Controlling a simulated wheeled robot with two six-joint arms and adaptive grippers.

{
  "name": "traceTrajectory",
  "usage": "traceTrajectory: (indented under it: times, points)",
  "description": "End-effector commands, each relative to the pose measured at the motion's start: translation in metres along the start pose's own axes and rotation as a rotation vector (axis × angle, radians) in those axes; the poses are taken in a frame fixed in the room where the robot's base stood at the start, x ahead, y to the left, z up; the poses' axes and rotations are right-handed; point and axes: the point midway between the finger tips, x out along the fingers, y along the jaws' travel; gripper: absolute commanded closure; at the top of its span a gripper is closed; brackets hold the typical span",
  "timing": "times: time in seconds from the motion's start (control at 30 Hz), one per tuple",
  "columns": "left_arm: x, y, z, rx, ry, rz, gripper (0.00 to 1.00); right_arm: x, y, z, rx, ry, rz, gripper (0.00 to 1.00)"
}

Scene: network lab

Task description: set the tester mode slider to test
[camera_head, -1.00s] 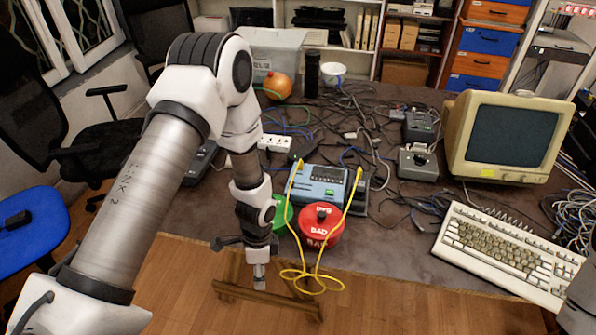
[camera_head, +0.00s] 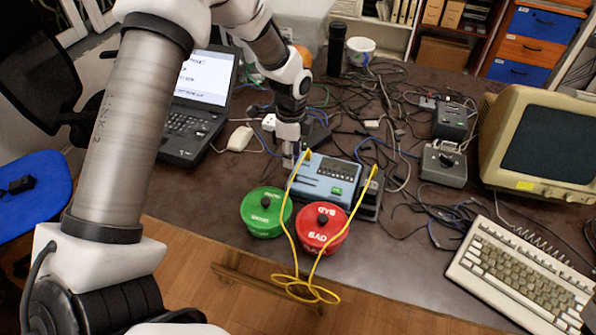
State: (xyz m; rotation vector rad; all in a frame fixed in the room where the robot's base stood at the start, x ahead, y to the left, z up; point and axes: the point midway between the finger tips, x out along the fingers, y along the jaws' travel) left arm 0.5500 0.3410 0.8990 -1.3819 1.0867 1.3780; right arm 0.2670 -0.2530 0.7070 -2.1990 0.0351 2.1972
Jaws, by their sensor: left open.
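The tester (camera_head: 327,181) is a blue-grey box with a dark panel and a green patch, lying on the table at the picture's middle. A yellow cable (camera_head: 291,238) is joined to it at both sides and hangs over the table's front edge. The mode slider is too small to make out. My left gripper (camera_head: 288,162) points down just left of the tester's upper left corner, open, with nothing seen between its fingers. Whether it touches the tester cannot be told. My right gripper is not in view.
A green lidded pot (camera_head: 265,213) and a red pot marked BAD (camera_head: 321,230) stand in front of the tester. A laptop (camera_head: 195,105) is to the left, grey boxes (camera_head: 443,163), a monitor (camera_head: 542,143) and a keyboard (camera_head: 520,268) to the right. Loose cables clutter the table's back.

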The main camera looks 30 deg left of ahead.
Motion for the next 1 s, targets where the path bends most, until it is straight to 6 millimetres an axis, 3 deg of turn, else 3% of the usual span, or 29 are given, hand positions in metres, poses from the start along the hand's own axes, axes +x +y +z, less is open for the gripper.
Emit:
traceTrajectory:
  times: [0.4, 0.67, 0.7, 0.8, 1.0]
  points:
    - [0.067, 0.001, 0.0, -0.001, -0.001, 0.002, 0.58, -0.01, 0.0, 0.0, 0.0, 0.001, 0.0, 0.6]
    - [0.072, 0.001, 0.0, -0.001, 0.0, 0.001, 0.58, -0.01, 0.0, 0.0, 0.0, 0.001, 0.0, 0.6]
    - [0.072, 0.001, 0.0, -0.001, 0.0, 0.001, 0.65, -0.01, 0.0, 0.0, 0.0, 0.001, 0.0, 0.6]
    - [0.072, 0.001, 0.0, -0.001, 0.0, 0.001, 1.0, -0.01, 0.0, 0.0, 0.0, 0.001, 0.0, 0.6]
    - [0.072, 0.001, 0.0, 0.0, 0.0, 0.001, 1.0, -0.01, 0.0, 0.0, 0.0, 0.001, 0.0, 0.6]
